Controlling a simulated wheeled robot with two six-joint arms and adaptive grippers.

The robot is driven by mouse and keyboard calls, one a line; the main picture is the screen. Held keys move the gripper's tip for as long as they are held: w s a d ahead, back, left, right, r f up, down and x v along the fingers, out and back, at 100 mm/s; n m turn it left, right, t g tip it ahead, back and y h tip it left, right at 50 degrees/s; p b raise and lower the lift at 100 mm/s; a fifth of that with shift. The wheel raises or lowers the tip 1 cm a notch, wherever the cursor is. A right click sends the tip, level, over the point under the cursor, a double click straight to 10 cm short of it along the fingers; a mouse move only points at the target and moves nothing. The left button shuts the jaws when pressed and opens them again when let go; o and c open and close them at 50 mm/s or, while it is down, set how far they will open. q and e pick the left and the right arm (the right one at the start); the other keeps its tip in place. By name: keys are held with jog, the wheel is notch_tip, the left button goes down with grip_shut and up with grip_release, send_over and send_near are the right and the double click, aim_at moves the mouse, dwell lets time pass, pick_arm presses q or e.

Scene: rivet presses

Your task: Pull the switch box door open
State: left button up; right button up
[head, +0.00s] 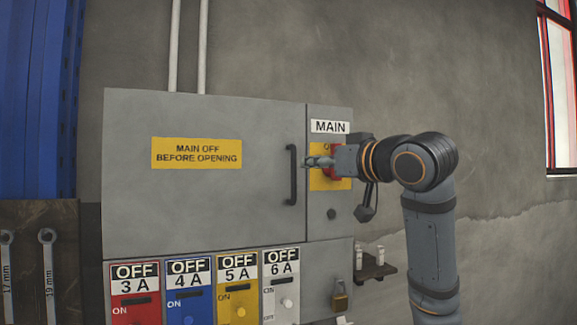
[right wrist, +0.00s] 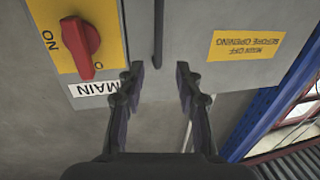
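The grey switch box door (head: 215,205) is shut, with a yellow "MAIN OFF BEFORE OPENING" label (head: 197,153). Its dark upright bar handle (head: 292,178) is near the door's right edge. My right gripper (head: 312,162) is just right of the handle in the head view, in front of the red main switch. In the right wrist view the gripper (right wrist: 159,72) is open, and the handle (right wrist: 157,35) appears between the two fingertip lines. I cannot tell whether the fingers reach around it. The gripper holds nothing. My left gripper is not in view.
The red main switch (right wrist: 82,45) on its yellow plate is beside the door. Below the door are several coloured breaker panels (head: 187,300). A padlock (head: 340,295) and a small shelf (head: 375,267) are at the lower right. Wrenches (head: 48,270) hang at left.

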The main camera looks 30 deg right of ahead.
aim_at(295, 164)
jog(key=w, duration=0.1)
jog(key=w+p, duration=0.1)
jog(key=w, duration=0.1)
jog(key=w+p, duration=0.1)
jog(key=w, duration=0.1)
jog(key=shift+d+r, duration=0.1)
jog(key=shift+d, duration=0.15)
jog(key=w+p, duration=0.2)
jog(key=w, duration=0.2)
jog(key=shift+w, duration=0.65)
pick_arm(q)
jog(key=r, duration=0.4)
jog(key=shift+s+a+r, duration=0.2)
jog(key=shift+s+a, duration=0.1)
pick_arm(e)
jog(key=shift+d+f, duration=0.1)
jog(key=shift+f, duration=0.1)
jog(key=shift+w, duration=0.1)
jog(key=shift+c, duration=0.3)
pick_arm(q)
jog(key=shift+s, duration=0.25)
pick_arm(e)
grip_shut()
